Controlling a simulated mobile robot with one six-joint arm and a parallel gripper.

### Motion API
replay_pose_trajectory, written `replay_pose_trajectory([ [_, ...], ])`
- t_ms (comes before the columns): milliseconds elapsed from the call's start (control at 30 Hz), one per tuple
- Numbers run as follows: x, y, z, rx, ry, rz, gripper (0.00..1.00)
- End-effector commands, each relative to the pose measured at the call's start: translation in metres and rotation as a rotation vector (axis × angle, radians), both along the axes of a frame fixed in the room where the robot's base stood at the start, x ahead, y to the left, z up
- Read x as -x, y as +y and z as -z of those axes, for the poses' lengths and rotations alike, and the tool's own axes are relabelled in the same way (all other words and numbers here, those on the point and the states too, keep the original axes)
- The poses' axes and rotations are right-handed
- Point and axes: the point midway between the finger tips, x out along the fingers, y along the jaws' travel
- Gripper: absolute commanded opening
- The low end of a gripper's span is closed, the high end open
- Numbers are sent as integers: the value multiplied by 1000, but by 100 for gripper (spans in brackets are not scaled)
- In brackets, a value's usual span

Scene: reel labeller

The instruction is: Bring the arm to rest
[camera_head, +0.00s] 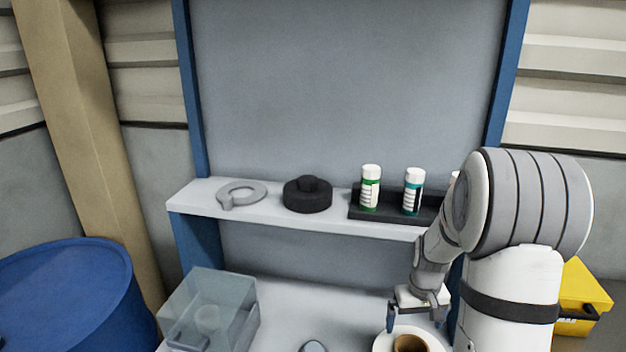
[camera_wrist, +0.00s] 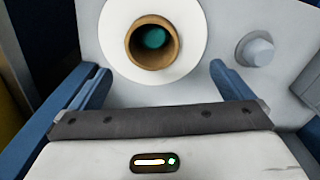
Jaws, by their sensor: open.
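My gripper (camera_head: 417,318) hangs at the lower right in the head view, just above and beside a white reel (camera_head: 384,341) with a brown core. In the wrist view my gripper (camera_wrist: 158,88) has its two blue fingers spread wide apart with nothing between them. The white reel also shows beyond the fingers in the wrist view (camera_wrist: 190,30), and its brown core (camera_wrist: 138,58) has something teal inside. My arm's upper links hide part of the shelf's right end in the head view.
A shelf (camera_head: 330,224) carries a grey ring (camera_head: 252,187), a black round part (camera_head: 307,196) and a black tray with white-capped bottles (camera_head: 370,188). A clear box (camera_head: 215,305), a blue drum (camera_head: 65,295) and a yellow case (camera_head: 583,295) stand around. A grey knob (camera_wrist: 257,51) is beside the reel.

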Motion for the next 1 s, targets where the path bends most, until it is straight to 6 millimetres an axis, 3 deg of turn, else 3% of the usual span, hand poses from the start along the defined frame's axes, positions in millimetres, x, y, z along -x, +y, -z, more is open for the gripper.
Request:
replay_pose_trajectory([
  [33,5,10,-18,5,-19,-5,100],
  [200,36,45,-72,14,-72,-9,100],
  [500,112,99,-137,14,-165,-17,100],
  [800,175,125,-159,0,-228,-18,100],
  [1000,185,129,-161,-2,-237,-17,100],
])
